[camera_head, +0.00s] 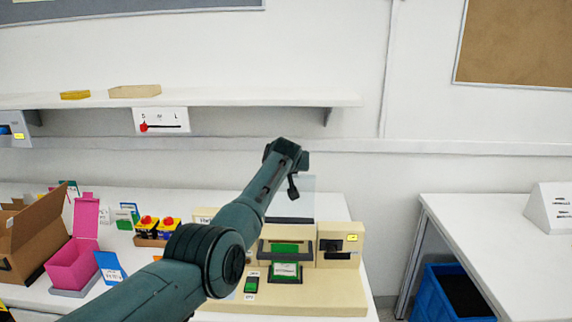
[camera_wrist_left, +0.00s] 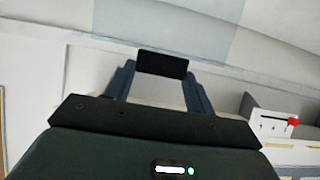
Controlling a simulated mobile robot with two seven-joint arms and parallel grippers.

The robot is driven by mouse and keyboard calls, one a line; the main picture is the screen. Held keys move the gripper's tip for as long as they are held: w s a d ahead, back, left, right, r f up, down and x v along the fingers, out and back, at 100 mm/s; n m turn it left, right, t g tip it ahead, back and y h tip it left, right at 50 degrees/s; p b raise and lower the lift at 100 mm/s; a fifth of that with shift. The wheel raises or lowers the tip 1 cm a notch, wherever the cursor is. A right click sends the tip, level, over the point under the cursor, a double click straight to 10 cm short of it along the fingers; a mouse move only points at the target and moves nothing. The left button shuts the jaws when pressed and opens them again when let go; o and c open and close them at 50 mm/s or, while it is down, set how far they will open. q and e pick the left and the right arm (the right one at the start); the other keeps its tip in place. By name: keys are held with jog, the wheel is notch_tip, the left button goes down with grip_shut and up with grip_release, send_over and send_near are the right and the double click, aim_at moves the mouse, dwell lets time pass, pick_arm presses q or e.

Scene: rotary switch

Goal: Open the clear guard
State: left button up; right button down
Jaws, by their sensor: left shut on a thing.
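The clear guard (camera_head: 306,186) is a pale, see-through panel that stands roughly upright at the back of a beige machine (camera_head: 330,297). Its pale sheet also shows at the top of the left wrist view (camera_wrist_left: 180,30). In the left wrist view a dark bar lies at the fingertips of my left gripper (camera_wrist_left: 162,66). My left arm hides the guard's left side and part of the machine. My right gripper is not in view.
A green label area (camera_head: 285,269) and a beige block with a black switch (camera_head: 340,246) are on the machine. A shelf (camera_head: 230,100) runs above.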

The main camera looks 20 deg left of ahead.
pick_arm(q)
jog(key=shift+w+a+r, duration=0.1)
jog(key=shift+w+r, duration=0.05)
jog(key=shift+r, duration=0.55)
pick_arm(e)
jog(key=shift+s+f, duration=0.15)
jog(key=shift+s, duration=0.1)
pick_arm(q)
jog(key=o, duration=1.1)
jog(key=shift+c, duration=0.2)
jog(key=shift+o, duration=1.5)
jog(key=shift+f, duration=0.1)
jog(key=shift+o, duration=0.2)
jog(key=shift+f, duration=0.2)
jog(key=shift+s, duration=0.3)
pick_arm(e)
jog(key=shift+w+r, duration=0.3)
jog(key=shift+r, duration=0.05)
